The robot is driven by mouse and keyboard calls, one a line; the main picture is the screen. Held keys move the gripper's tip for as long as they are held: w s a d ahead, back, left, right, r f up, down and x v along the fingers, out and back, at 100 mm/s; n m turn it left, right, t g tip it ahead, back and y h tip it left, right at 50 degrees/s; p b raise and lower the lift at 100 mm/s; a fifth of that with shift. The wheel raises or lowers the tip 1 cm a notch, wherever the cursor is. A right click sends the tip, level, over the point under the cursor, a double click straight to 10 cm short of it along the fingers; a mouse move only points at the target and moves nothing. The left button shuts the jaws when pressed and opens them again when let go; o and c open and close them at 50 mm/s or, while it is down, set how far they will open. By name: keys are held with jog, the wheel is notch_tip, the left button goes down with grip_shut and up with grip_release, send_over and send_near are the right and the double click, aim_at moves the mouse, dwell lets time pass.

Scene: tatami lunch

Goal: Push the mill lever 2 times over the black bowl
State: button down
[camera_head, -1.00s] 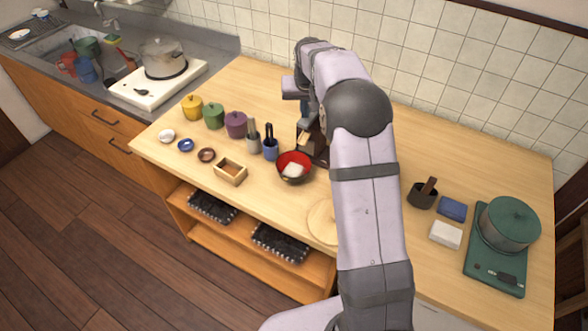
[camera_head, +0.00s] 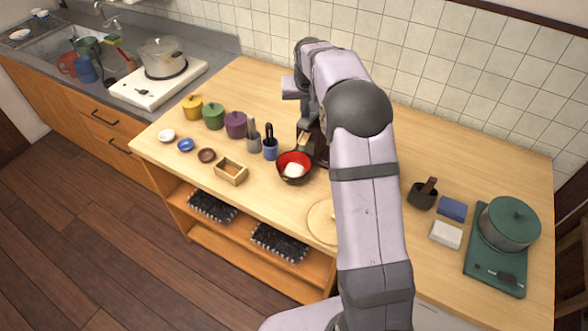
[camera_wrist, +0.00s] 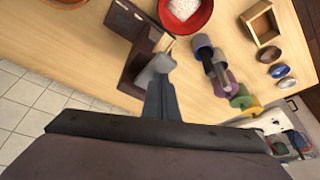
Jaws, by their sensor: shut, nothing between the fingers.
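The black bowl (camera_head: 284,179) has a red inside and holds something white; it stands near the table's front edge. Its red inside also shows at the top of the wrist view (camera_wrist: 205,18). The dark brown mill (camera_head: 321,152) stands just behind and right of the bowl, partly hidden by my arm. In the wrist view the mill (camera_wrist: 133,22) is left of the bowl, with a small pale piece, seemingly the lever (camera_wrist: 168,46), pointing toward it. My gripper (camera_wrist: 158,68) is shut and empty, its tips close beside the mill; I cannot tell if they touch the lever.
Two utensil holders, the blue one (camera_head: 270,150) and the grey one (camera_head: 253,143), stand left of the bowl. Lidded pots, including the purple one (camera_head: 236,124), and a wooden box (camera_head: 230,172) are farther left. A green stove pot (camera_head: 509,224) is far right.

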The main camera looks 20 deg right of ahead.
aim_at(305, 121)
jog(key=shift+f, duration=0.2)
jog(key=shift+f+b, duration=1.2)
jog(key=shift+f, duration=0.45)
jog(key=shift+r, duration=0.2)
jog(key=shift+r+p, duration=1.6)
jog(key=shift+r, duration=0.1)
jog(key=shift+f, duration=0.15)
